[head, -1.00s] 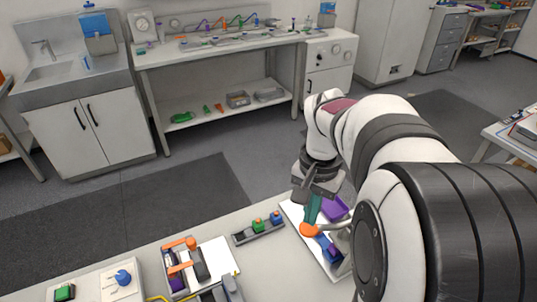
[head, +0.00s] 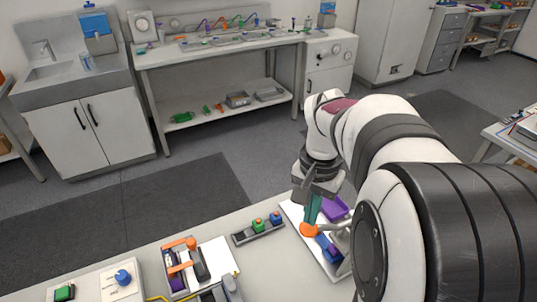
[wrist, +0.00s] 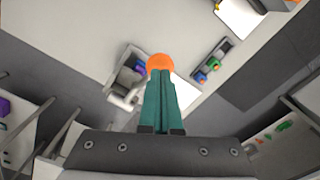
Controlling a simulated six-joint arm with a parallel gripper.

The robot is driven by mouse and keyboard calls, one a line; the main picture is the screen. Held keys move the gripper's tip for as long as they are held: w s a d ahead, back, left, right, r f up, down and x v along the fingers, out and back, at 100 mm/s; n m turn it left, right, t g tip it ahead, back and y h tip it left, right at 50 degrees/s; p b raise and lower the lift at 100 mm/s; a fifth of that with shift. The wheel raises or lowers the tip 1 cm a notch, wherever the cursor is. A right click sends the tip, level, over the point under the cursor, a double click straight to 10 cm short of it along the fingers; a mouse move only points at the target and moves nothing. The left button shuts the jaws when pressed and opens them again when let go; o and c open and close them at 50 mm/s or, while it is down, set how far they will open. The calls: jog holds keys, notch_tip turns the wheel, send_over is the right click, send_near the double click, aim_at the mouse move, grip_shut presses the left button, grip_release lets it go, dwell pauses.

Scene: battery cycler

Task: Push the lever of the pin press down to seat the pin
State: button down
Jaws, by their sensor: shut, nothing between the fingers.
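The pin press stands on a white plate at the right of the bench. Its lever ends in an orange knob (head: 308,231), with a grey arm running right from it, partly hidden by my arm. A blue part (head: 328,248) of the press shows below the knob. My gripper (head: 311,221) has teal fingers, shut and pointing down, with the tips at the top of the knob. In the wrist view the orange knob (wrist: 160,62) sits right at the fingertips (wrist: 160,84); I cannot tell whether they touch. The pin is not distinguishable.
A purple tray (head: 335,208) lies behind the press. A grey rack (head: 258,232) with green and blue pieces is to the left. Further left stand an orange-handled clamp fixture (head: 183,266) and a box with a blue knob (head: 123,278). Bare bench lies between the rack and the press.

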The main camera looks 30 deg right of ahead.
aim_at(309, 227)
jog(key=shift+f, duration=3.2)
jog(key=shift+r, duration=5.05)
jog(key=s+a+f+n+y, duration=0.1)
jog(key=s+a+f+n, duration=0.1)
jog(key=s+a, duration=0.5)
jog(key=s+a+f+n, duration=0.3)
jog(key=s+a, duration=0.5)
jog(key=a, duration=0.4)
jog(key=shift+n+y, duration=0.4)
jog(key=shift+n, duration=0.3)
